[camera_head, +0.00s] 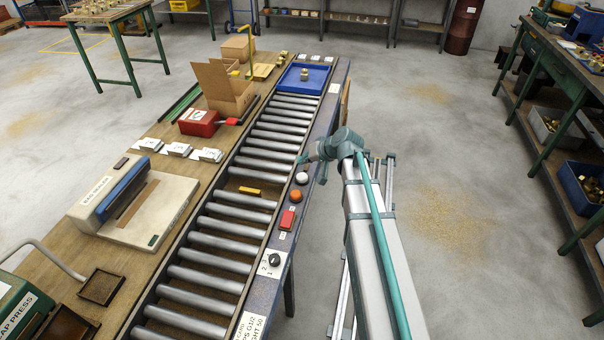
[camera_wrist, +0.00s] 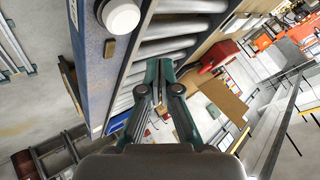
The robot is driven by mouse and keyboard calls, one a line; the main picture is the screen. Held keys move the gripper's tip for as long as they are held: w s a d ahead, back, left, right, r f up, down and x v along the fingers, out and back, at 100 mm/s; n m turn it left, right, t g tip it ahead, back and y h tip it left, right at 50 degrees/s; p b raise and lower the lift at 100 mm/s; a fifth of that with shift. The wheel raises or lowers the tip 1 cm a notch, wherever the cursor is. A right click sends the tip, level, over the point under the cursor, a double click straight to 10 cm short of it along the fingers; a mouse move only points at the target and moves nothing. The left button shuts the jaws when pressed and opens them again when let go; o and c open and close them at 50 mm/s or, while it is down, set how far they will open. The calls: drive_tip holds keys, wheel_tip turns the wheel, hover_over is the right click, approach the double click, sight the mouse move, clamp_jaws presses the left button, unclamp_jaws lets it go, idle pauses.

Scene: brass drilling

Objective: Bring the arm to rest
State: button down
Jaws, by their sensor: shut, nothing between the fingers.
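My gripper (camera_head: 301,159) is at the right edge of the roller conveyor (camera_head: 232,227), at the end of my arm, beside the white button. In the wrist view my gripper (camera_wrist: 159,68) points toward the rollers (camera_wrist: 168,48). Its two dark green fingers are together and nothing shows between them. The white button (camera_head: 302,178) is on the conveyor's side rail, and it also shows large near the top of the wrist view (camera_wrist: 121,16). I cannot tell the exact gap between the fingers and the rail.
The rail also carries an orange button (camera_head: 296,196), a red button (camera_head: 287,218) and a dial (camera_head: 273,260). A blue tray (camera_head: 291,87) with brass parts sits at the conveyor's far end. A red box (camera_head: 198,122) and cartons stand on the bench left.

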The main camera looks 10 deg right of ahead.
drive_tip(key=shift+r+p, duration=0.3)
drive_tip(key=shift+r, duration=0.75)
